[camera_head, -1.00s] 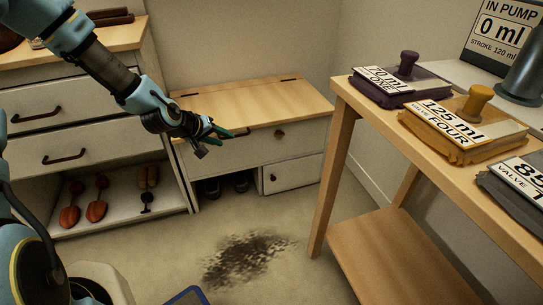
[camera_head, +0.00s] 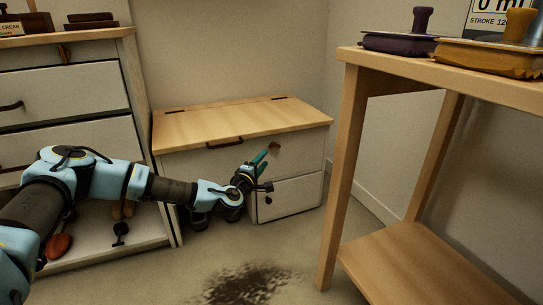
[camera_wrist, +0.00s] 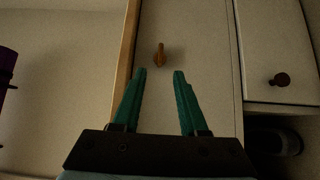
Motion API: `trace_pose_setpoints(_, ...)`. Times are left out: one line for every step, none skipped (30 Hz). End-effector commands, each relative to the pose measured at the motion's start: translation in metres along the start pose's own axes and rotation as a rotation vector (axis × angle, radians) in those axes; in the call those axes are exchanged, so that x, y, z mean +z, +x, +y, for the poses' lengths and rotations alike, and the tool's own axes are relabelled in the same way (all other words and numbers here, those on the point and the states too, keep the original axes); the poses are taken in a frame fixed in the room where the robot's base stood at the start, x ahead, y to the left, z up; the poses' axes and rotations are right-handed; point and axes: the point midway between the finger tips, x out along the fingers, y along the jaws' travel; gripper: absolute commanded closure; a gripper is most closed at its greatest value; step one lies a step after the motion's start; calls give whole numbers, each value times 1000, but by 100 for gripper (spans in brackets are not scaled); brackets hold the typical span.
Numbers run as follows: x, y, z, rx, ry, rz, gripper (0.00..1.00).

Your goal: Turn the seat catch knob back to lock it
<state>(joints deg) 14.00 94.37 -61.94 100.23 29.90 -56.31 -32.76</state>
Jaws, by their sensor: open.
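The seat catch knob (camera_head: 275,146) is a small brown knob on the white front panel of the bench, under its wooden seat (camera_head: 235,121). In the wrist view the knob (camera_wrist: 160,55) stands just beyond the fingertips, roughly in line with the gap between them. My gripper (camera_head: 264,156) has green fingers, is open and empty, and points at the knob from the lower left. It also shows open in the wrist view (camera_wrist: 161,72). The seat lies down flat, with a dark handle (camera_head: 224,143) at its front edge.
A small door with a dark knob (camera_wrist: 280,80) is below the panel. A drawer cabinet (camera_head: 75,90) stands to the left, with shoe trees on its bottom shelf. A wooden table (camera_head: 350,110) stands at the right. A dark stain (camera_head: 245,284) marks the open floor.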

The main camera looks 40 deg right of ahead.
Motion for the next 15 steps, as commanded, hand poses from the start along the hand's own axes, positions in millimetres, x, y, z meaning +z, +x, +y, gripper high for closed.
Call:
trace_pose_setpoints(1,10,-3,2,1,0,57)
trace_pose_setpoints(1,16,-3,2,1,-1,57)
trace_pose_setpoints(0,24,-4,1,2,1,57)
trace_pose_setpoints(1,30,-4,1,1,0,57)
trace_pose_setpoints(1,35,-4,1,1,0,57)
trace_pose_setpoints(1,43,-4,1,2,0,57)
trace_pose_setpoints(1,48,-4,1,2,0,57)
trace_pose_setpoints(1,53,-4,1,2,0,57)
trace_pose_setpoints(0,59,-4,0,2,0,57)
trace_pose_setpoints(0,63,-3,0,1,0,57)
trace_pose_setpoints(0,67,-3,0,1,1,57)
trace_pose_setpoints(1,72,-3,-1,1,-1,57)
trace_pose_setpoints(1,75,-3,-1,2,0,57)
trace_pose_setpoints(0,77,-2,-1,2,0,57)
trace_pose_setpoints(0,80,-2,-1,2,0,57)
